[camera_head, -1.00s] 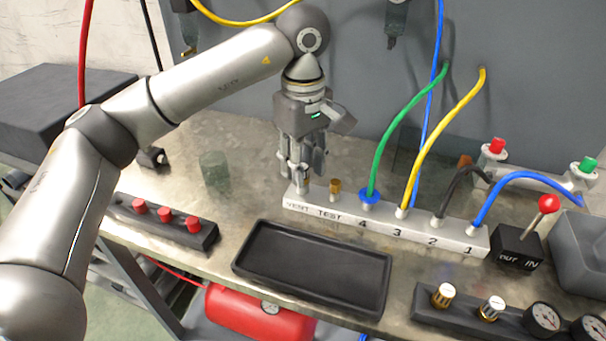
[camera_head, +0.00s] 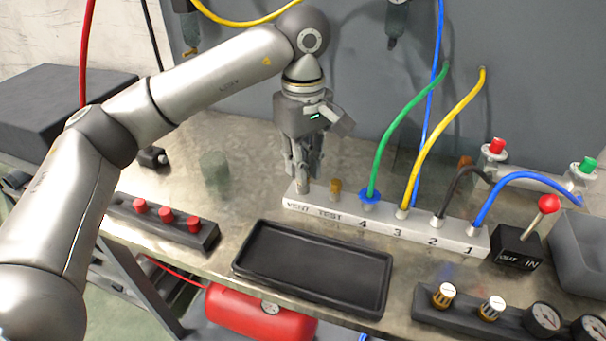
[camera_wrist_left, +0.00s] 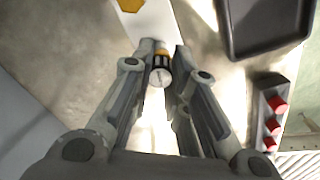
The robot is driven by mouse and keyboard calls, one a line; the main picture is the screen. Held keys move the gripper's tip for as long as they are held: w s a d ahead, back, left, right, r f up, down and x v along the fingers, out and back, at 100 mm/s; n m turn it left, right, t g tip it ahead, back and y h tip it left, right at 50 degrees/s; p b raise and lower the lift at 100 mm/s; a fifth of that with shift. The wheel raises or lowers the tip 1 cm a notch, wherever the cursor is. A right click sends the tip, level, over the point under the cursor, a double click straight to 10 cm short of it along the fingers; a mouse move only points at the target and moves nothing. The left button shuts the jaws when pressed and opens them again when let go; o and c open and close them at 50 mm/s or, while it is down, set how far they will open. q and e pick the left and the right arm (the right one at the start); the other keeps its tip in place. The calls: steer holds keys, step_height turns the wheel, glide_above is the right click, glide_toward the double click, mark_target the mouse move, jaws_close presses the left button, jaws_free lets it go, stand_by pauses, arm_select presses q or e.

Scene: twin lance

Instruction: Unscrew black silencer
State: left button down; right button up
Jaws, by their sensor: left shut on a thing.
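I cannot tell how far the silencer's thread is seated. A brass fitting (camera_head: 335,188) stands at TEST. My right gripper is not in view.
A black, empty tray (camera_head: 300,297) lies in front of the manifold. Green (camera_head: 392,132), yellow (camera_head: 432,134), black and blue hoses rise from the numbered ports. A red-knobbed lever (camera_head: 548,203) stands at the right. A strip with red buttons (camera_head: 165,216) lies at the left.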

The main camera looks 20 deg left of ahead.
arm_select(q)
steer(key=n, duration=0.5)
steer(key=shift+w+r+n, duration=0.1)
steer(key=shift+r+n, duration=0.05)
steer(key=shift+n, duration=0.25)
steer(key=n, duration=0.5)
steer(key=shift+n, duration=0.3)
steer(key=n, duration=0.5)
steer(key=shift+r+n, duration=0.1)
steer(key=shift+n, duration=0.2)
steer(key=n, duration=0.5)
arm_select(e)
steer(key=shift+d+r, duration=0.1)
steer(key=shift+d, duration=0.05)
arm_select(q)
steer(key=shift+r+p, duration=0.45)
steer(key=shift+r, duration=0.05)
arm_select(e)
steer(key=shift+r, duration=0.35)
arm_select(q)
steer(key=shift+r, duration=0.3)
steer(key=shift+r+p, duration=1)
steer(key=shift+r, duration=0.25)
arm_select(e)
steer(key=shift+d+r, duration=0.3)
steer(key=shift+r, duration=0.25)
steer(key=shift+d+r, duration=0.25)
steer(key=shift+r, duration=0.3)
